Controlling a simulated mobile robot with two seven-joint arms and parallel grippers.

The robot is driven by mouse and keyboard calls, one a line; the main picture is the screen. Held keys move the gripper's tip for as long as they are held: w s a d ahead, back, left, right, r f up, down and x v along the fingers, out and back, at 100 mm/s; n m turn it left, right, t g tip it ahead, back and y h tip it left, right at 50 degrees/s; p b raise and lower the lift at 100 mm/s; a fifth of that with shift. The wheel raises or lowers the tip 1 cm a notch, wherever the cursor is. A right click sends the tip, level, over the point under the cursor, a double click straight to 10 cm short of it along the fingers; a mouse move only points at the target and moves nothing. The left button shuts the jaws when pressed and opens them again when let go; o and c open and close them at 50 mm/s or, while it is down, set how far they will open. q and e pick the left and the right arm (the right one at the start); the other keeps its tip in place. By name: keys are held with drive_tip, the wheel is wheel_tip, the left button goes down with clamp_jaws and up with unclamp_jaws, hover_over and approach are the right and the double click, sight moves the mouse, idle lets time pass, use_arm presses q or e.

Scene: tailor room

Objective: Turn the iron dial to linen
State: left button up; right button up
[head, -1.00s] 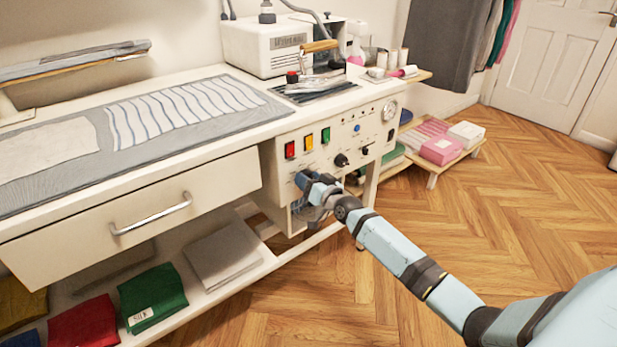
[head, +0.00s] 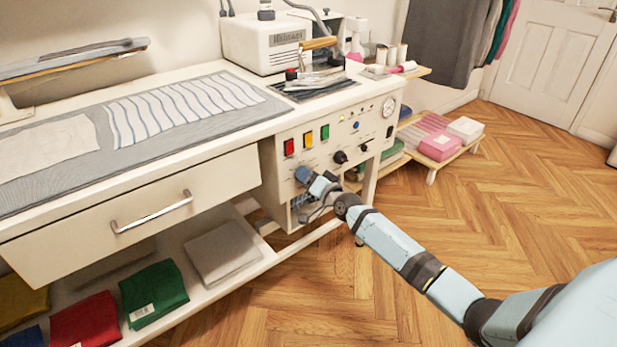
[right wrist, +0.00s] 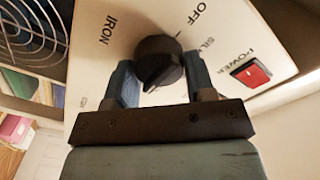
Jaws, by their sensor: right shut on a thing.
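The iron dial (right wrist: 158,62) is a round black knob on the cream control panel (right wrist: 95,50), in the right wrist view. The printed words IRON, OFF and part of a word starting "SIL" show around it. My right gripper (head: 308,180) is shut on the dial, with one blue finger on each side of it. I cannot tell clearly which mark the dial points to. In the head view the gripper hides the dial at the lower left of the panel. My left gripper is not in view.
A red power switch (right wrist: 250,71) is close to the right finger. Red, yellow and green switches (head: 308,139) sit above the gripper, and another black knob (head: 340,157) to its right. A drawer with a metal handle (head: 152,211) is at left. The wooden floor at right is clear.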

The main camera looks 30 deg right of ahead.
drive_tip(key=o, duration=0.9)
drive_tip(key=shift+s, duration=0.15)
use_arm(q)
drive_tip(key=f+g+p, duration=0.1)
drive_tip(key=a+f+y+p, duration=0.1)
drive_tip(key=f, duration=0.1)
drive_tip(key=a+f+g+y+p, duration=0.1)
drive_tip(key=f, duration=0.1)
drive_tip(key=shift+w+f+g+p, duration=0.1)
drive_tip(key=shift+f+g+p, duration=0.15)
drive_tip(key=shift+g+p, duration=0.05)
use_arm(e)
drive_tip(key=s, duration=0.9)
drive_tip(key=s+d, duration=0.1)
drive_tip(key=s, duration=0.3)
drive_tip(key=shift+s, duration=0.25)
